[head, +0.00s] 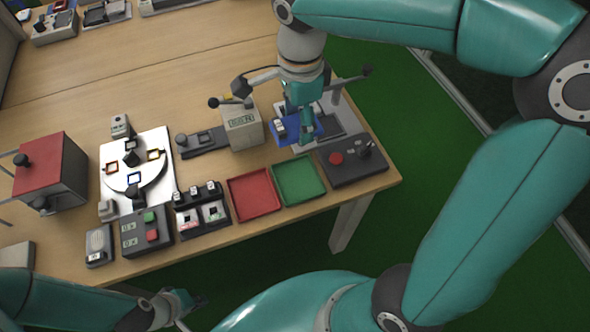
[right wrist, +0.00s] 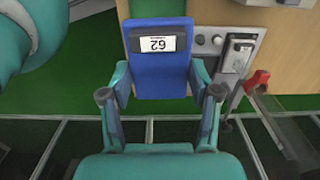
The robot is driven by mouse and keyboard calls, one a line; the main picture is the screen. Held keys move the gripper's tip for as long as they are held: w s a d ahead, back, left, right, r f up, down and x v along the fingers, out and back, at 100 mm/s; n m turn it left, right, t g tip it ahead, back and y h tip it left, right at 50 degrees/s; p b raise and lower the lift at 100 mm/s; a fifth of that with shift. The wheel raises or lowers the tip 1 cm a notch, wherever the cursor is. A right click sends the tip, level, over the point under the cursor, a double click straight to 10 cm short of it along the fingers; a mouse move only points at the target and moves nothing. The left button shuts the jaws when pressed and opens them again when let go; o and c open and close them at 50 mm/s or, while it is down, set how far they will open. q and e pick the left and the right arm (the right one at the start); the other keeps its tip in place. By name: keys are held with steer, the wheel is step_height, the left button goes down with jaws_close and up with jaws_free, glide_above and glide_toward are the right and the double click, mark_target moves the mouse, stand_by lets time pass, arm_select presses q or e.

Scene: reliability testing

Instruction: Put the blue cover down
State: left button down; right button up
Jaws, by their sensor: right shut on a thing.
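The blue cover (head: 277,127) is in my right gripper (head: 305,119), above the right part of the table in the head view. In the right wrist view, the blue cover (right wrist: 161,76) sits between the two fingers of the gripper (right wrist: 160,85), which touch its sides. A black block with a white number label is on the cover's face. My left gripper (head: 190,302) is low at the left in the head view, off the table's front edge and apart from everything. Its fingers are too small to tell whether they are open.
A red tray (head: 254,193) and a green tray (head: 299,179) are empty at the front edge. A dark control box (head: 352,160) with a red button stands right of them. A light grey device (head: 242,126) stands left of the right gripper.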

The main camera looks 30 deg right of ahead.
mark_target(300, 179)
steer(key=f, duration=0.4)
steer(key=f+b, duration=0.1)
steer(key=f, duration=0.9)
steer(key=shift+s+d+f, duration=0.2)
steer(key=shift+s+f, duration=0.05)
steer(key=shift+f+b, duration=0.35)
steer(key=shift+f, duration=2.1)
steer(key=o, duration=1.2)
steer(key=shift+c, duration=0.2)
